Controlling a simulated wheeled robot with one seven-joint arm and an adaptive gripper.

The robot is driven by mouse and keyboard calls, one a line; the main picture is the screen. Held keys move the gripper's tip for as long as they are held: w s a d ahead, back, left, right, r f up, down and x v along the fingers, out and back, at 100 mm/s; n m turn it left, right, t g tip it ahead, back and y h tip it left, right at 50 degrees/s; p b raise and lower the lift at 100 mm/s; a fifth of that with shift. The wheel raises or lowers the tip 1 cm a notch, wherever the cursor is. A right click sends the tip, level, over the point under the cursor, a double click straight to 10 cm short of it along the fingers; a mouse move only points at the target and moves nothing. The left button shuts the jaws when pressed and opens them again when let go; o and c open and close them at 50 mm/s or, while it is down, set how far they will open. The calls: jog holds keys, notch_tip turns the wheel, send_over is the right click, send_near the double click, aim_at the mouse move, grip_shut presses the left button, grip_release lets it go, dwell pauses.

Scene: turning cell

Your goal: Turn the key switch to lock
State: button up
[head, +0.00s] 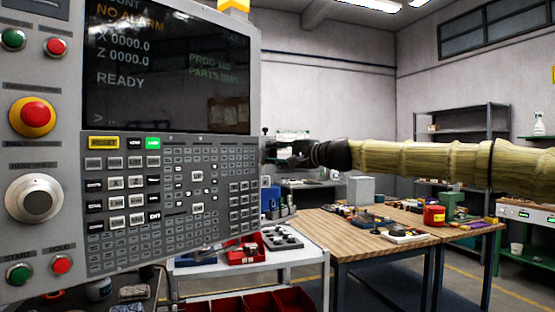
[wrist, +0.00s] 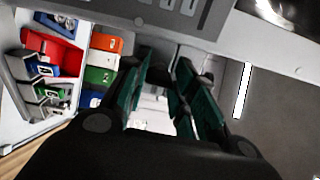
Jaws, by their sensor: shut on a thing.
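The grey machine control panel (head: 70,128) fills the left of the head view, its screen (head: 165,70) reading NO ALARM and READY. My gripper (head: 268,153) is at the panel's right edge, at keypad height, with my arm reaching in from the right. In the wrist view my gripper (wrist: 166,88) shows two green-padded fingers, close together, below the panel's grey edge (wrist: 130,18). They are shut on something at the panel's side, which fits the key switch. The key itself and its angle are hidden by the fingers.
A red emergency stop (head: 35,113) and a round knob (head: 35,198) sit on the panel's left. A white trolley (head: 310,256) with red bins (head: 285,303) stands below. A wooden table (head: 375,242) with tools and a red can (head: 434,215) stands at right.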

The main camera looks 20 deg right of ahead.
jog(key=shift+n, duration=0.4)
jog(key=o, duration=1)
jog(key=shift+v, duration=6.05)
